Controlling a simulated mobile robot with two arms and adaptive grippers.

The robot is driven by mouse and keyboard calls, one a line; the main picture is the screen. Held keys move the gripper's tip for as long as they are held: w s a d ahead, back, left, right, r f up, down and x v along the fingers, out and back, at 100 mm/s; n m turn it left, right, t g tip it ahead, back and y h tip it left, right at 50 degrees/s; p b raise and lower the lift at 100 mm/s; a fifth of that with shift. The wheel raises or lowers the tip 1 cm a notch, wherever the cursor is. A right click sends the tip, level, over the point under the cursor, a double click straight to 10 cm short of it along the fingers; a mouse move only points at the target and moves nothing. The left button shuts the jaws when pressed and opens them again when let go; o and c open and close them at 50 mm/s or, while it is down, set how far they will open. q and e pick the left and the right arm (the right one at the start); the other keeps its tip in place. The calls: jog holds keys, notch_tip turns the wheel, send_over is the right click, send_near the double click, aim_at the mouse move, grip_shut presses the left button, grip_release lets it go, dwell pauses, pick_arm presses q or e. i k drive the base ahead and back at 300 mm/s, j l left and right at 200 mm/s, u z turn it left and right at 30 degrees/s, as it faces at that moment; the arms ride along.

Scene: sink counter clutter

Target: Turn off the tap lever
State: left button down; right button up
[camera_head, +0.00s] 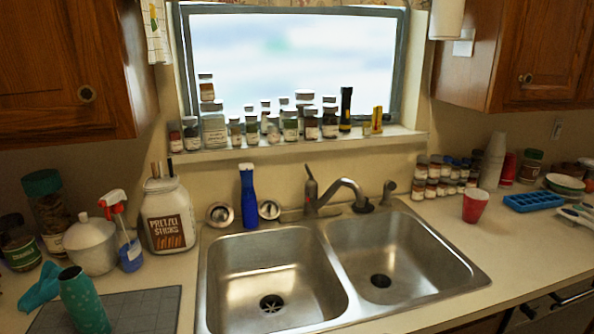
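The metal tap (345,190) stands at the back of the double sink, behind the divider between the two basins. Its spout points over the right basin. The tap lever (309,176) is at the left of the tap body and stands upright, tilted slightly left at its top. I cannot see any water running from the spout. Neither of my grippers shows in the head view.
A blue bottle (248,197) stands close left of the tap, between two sink strainers. A small sprayer (388,191) is right of it. Jars line the window sill above. A red cup (475,206) stands on the right counter. Both basins are empty.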

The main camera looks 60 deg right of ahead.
aim_at(311, 177)
jog(key=i+z, duration=0.1)
jog(key=z, duration=0.25)
jog(key=i+z, duration=0.15)
jog(key=z, duration=0.15)
jog(key=i+j+z, duration=0.1)
jog(key=z, duration=0.25)
